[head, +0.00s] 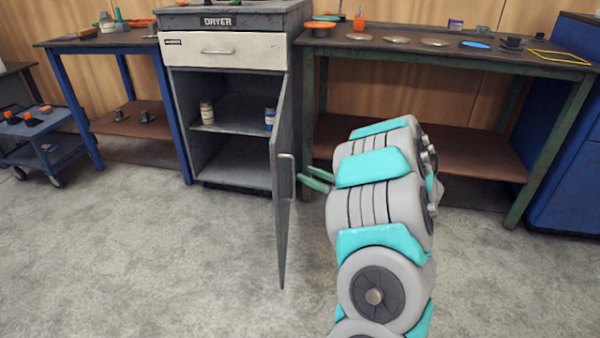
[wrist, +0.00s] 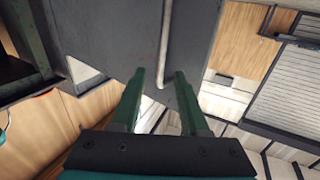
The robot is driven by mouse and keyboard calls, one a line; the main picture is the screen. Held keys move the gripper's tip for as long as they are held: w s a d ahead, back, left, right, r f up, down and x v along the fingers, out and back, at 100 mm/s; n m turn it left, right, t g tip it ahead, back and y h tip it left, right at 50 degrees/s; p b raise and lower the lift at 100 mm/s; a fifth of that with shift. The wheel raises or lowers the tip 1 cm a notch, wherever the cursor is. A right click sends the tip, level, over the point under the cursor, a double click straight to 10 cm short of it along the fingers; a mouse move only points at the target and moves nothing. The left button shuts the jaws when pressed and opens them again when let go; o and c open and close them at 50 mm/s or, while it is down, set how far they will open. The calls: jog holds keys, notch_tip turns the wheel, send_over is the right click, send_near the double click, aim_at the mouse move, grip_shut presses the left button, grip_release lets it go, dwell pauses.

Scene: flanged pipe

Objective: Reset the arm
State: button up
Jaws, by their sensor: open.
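My arm reaches forward in the head view, and my gripper (head: 303,179) is at its far end beside the open cabinet door (head: 283,200). The two green fingers point left toward the door's vertical handle (head: 287,176). The door handle (wrist: 165,42) shows just beyond the tips, against the grey door (wrist: 115,35). I cannot tell whether a finger touches it. Part of my gripper's body is hidden behind my arm in the head view.
The dryer cabinet (head: 232,130) stands open with small bottles (head: 207,112) inside. A green-legged bench (head: 390,45) with discs and tools is close to the right of the door. A blue-legged table (head: 100,40) and a blue cart (head: 42,135) stand left. Floor at front left is clear.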

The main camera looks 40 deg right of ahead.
jog(key=shift+s+d, duration=0.2)
jog(key=shift+s, duration=0.7)
